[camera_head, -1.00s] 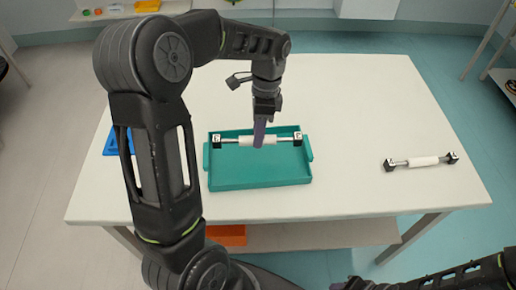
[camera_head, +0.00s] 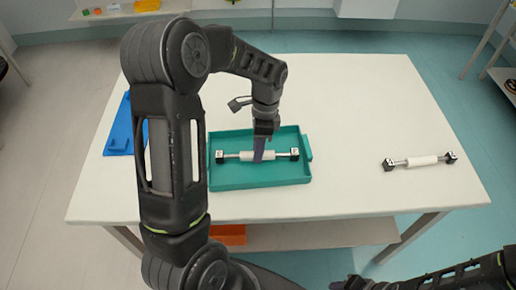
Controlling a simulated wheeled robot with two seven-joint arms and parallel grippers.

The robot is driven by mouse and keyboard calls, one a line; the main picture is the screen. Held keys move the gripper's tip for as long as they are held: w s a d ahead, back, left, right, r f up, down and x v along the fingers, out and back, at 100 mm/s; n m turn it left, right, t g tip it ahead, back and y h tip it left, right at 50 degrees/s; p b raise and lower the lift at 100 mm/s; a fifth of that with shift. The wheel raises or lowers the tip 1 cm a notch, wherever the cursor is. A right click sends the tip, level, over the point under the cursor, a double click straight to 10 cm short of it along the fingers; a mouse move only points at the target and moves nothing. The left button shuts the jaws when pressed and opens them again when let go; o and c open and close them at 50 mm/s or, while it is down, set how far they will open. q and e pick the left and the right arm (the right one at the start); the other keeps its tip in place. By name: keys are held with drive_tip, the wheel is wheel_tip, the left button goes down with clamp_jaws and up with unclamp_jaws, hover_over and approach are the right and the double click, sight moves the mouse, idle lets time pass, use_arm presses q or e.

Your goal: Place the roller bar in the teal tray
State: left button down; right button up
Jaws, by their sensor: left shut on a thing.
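The teal tray (camera_head: 262,183) lies on the white table, left of its middle. A roller bar (camera_head: 282,155) with a white sleeve, metal rod and black-and-white end blocks is over the tray, lying left to right. My left gripper (camera_head: 259,156) points down and is shut on this bar at its middle. I cannot tell whether the bar touches the tray floor. A second, similar roller bar (camera_head: 420,161) lies on the table at the right, clear of the tray. My right gripper is out of view; only part of that arm shows at the lower right.
The white table (camera_head: 350,100) is bare behind the tray and between the tray and the second bar. A blue holder (camera_head: 121,130) lies at the table's left edge, partly behind my left arm. An orange thing (camera_head: 228,235) is on the shelf below the table.

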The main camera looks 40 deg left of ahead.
use_arm(q)
drive_tip(key=c, duration=1.2)
unclamp_jaws()
drive_tip(key=shift+f, duration=0.1)
drive_tip(key=shift+o, duration=0.2)
drive_tip(key=v, duration=1.2)
